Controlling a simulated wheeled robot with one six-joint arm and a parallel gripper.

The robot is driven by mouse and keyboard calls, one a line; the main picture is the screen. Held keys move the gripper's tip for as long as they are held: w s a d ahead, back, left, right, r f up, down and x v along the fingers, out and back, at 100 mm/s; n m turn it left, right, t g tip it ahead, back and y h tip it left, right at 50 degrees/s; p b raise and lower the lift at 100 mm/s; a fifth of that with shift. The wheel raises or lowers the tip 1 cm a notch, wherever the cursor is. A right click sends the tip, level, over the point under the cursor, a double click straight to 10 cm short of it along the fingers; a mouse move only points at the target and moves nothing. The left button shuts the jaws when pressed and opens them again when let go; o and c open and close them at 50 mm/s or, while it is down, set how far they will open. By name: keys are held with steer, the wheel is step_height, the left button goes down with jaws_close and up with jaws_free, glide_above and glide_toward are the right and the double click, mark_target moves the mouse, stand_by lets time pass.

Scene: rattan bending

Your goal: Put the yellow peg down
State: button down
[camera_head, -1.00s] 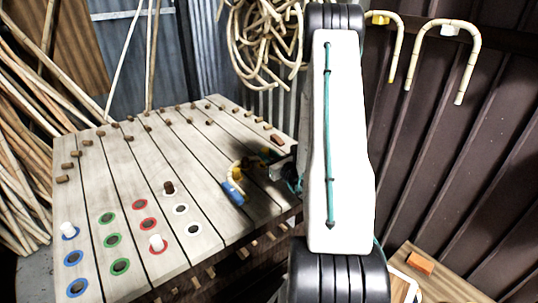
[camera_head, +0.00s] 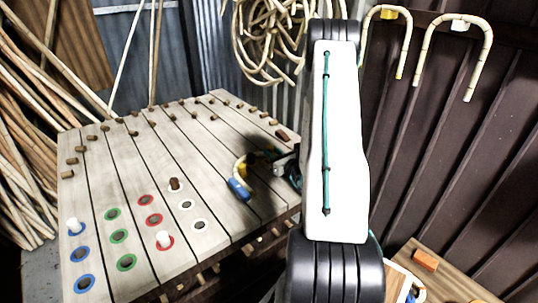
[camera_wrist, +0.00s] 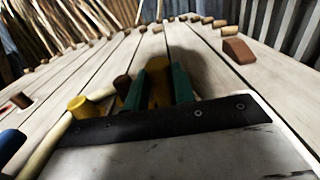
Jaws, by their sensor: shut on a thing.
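My gripper (camera_wrist: 157,90) is shut on the yellow peg (camera_wrist: 159,88), which stands between its two green fingers in the wrist view. In the head view my gripper (camera_head: 272,168) is over the right part of the slatted wooden board (camera_head: 230,130), partly hidden by my arm and in dark shadow. Whether the peg touches the board cannot be told. A pale bent cane (camera_wrist: 45,145) lies beside the gripper; a yellow piece (camera_wrist: 78,106) and a blue piece (camera_head: 239,189) are next to it.
Several brown pegs line the board's far side. A reddish block (camera_head: 283,134) lies near its right edge. Bent canes (camera_head: 452,25) hang on the right wall.

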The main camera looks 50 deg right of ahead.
steer(key=c, duration=1.3)
jaws_free()
steer(key=shift+w+a+f, duration=0.1)
steer(key=shift+c, duration=0.2)
steer(key=shift+o, duration=0.9)
steer(key=shift+a, duration=0.1)
